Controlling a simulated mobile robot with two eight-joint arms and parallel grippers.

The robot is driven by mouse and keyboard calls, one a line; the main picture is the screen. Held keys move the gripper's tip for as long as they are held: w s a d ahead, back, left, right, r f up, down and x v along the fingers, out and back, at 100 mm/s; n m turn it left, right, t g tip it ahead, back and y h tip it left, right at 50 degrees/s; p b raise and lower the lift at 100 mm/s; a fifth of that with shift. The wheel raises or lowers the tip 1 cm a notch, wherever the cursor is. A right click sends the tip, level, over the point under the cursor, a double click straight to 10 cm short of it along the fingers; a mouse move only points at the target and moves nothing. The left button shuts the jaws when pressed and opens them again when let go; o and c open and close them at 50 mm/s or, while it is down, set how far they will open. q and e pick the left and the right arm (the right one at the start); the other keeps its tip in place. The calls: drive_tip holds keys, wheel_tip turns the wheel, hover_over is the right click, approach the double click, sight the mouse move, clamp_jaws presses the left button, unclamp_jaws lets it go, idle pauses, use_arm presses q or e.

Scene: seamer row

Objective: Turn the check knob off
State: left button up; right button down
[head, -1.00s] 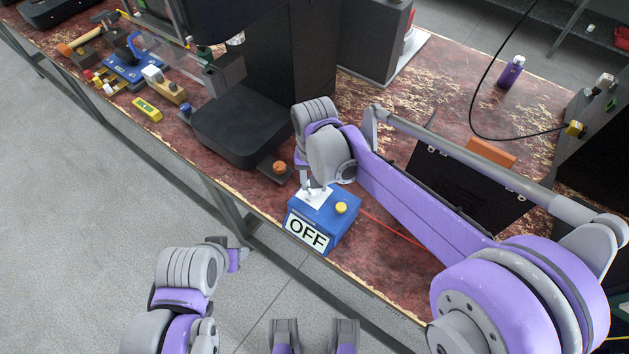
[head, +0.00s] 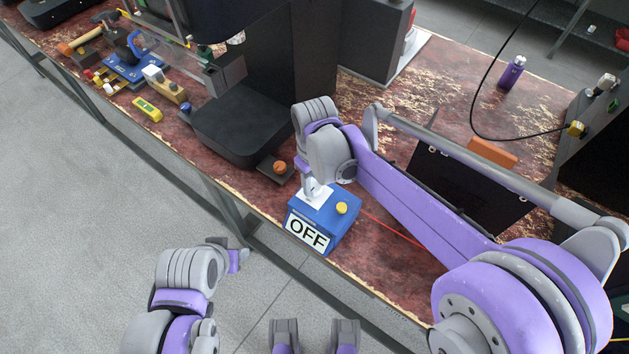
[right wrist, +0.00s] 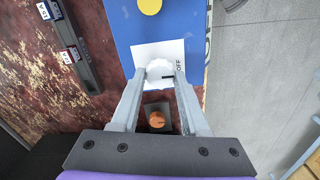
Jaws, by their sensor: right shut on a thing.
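The check knob (right wrist: 159,71) is a white round knob on a white plate (right wrist: 140,53) on top of a blue box (head: 338,222). Its dark pointer mark points right, close to the small OFF lettering, in the right wrist view. The box's front carries a large OFF sign (head: 307,234), and a yellow button (head: 342,208) sits on its top. My right gripper (right wrist: 160,77) is shut on the knob from both sides; in the head view the hand (head: 312,188) mostly hides the knob. My left gripper (head: 242,256) hangs over the floor, away from the box; its jaws are unclear.
An orange knob (head: 280,168) on a dark plate sits beside the blue box, near the black machine base (head: 240,135). The bench's front edge is close to the box.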

sight(315, 186)
drive_tip(key=shift+n, duration=0.3)
drive_tip(key=shift+c, duration=2.1)
unclamp_jaws()
wheel_tip(315, 186, up, 11)
drive_tip(key=p, duration=0.1)
drive_tip(key=shift+f, duration=0.1)
drive_tip(key=s+d+f+m+t+p, duration=0.2)
drive_tip(key=s+d+m, duration=0.2)
drive_tip(key=s+d, duration=0.4)
drive_tip(key=s+d+f+m+t+p, duration=0.1)
drive_tip(key=s+d+m+t+p, duration=0.2)
drive_tip(key=s+d, duration=0.5)
drive_tip(key=shift+d+f+m, duration=0.4)
drive_tip(key=shift+d+m, duration=0.5)
